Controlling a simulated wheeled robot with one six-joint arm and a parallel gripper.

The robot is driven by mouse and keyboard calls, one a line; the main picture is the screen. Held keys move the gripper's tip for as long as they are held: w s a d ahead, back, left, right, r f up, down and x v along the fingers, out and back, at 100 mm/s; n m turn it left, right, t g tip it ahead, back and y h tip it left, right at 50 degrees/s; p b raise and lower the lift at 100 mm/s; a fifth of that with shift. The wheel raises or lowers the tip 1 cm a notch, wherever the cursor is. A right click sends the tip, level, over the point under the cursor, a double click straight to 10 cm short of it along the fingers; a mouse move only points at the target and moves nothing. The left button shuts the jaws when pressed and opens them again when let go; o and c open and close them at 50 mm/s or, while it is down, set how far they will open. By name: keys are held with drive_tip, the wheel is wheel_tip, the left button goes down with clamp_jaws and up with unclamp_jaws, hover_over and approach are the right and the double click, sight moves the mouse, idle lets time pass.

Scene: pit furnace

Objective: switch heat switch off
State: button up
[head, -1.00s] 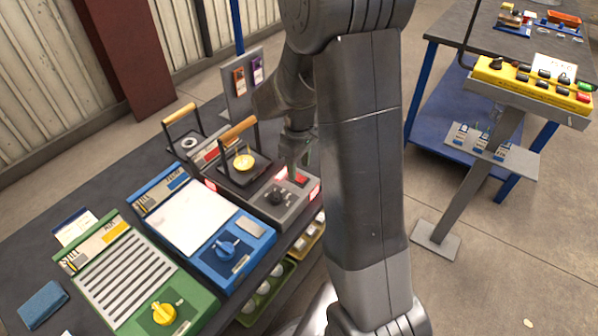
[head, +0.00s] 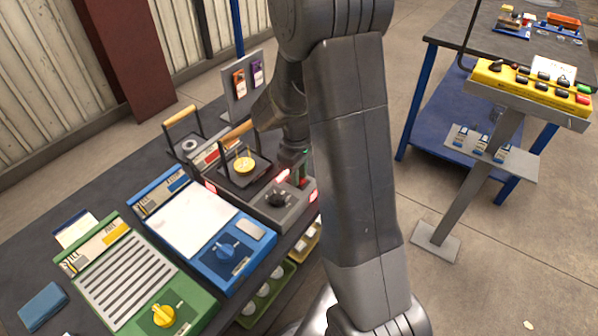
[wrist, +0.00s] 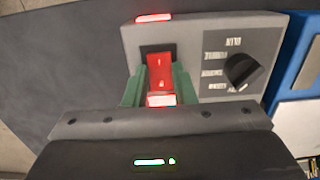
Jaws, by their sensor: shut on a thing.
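The heat switch (wrist: 160,72) is a red rocker in a dark recess on the grey heater unit (wrist: 205,30). In the wrist view its upper part is red and its lower end glows pale. My gripper (wrist: 158,90) has its green fingers on either side of the rocker and is shut on it. In the head view my gripper (head: 301,165) is down at the right part of the grey unit (head: 300,215), and my arm hides part of that area. A black knob (wrist: 243,71) with printed labels sits beside the switch.
A yellow round piece (head: 243,164) lies on the unit's dark plate under a wooden handle. Blue (head: 195,215) and green (head: 135,265) units stand to the left on the bench. A yellow control panel (head: 535,85) stands at right.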

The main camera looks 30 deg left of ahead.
drive_tip(key=shift+a+r+h+p, duration=0.2)
drive_tip(key=shift+a+h+p, duration=0.05)
drive_tip(key=shift+h+p, duration=0.5)
drive_tip(key=shift+a+f+h+p, duration=0.1)
drive_tip(key=shift+f+h+p, duration=0.1)
drive_tip(key=shift+h+p, duration=0.35)
drive_tip(key=o, duration=1)
drive_tip(key=shift+r, duration=0.1)
drive_tip(key=v, duration=1.3)
drive_tip(key=shift+w+r, duration=0.2)
drive_tip(key=shift+r, duration=0.1)
